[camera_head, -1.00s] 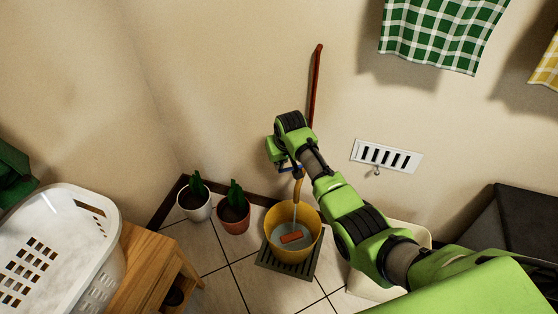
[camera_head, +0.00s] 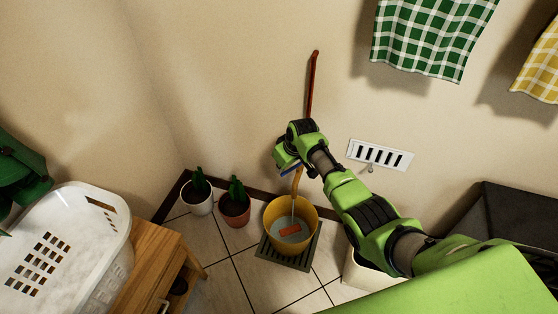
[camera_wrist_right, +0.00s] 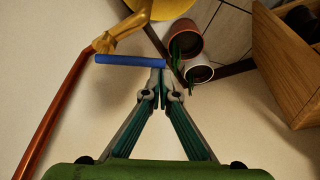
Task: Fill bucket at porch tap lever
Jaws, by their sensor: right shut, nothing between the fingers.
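The brass tap (camera_wrist_right: 125,32) sits on a copper-red pipe (camera_head: 312,88) on the wall. Its blue lever (camera_wrist_right: 130,60) lies crosswise in the right wrist view, its right end at my fingertips. My right gripper (camera_wrist_right: 163,72) is shut and empty; I cannot tell whether it touches the lever. In the head view the right gripper (camera_head: 285,158) partly hides the tap. The yellow bucket (camera_head: 272,228) stands upright below on a dark grate (camera_head: 302,258). A thin stream falls into it; water and an orange-red block (camera_head: 290,230) show inside. My left gripper is not in view.
Two potted plants, white (camera_head: 198,200) and terracotta (camera_head: 235,210), stand left of the bucket. A white basket (camera_head: 68,235) sits on a wooden cabinet (camera_head: 150,262). A pale bin (camera_head: 365,277) stands right, partly behind my arm. A vent (camera_head: 380,155) is on the wall.

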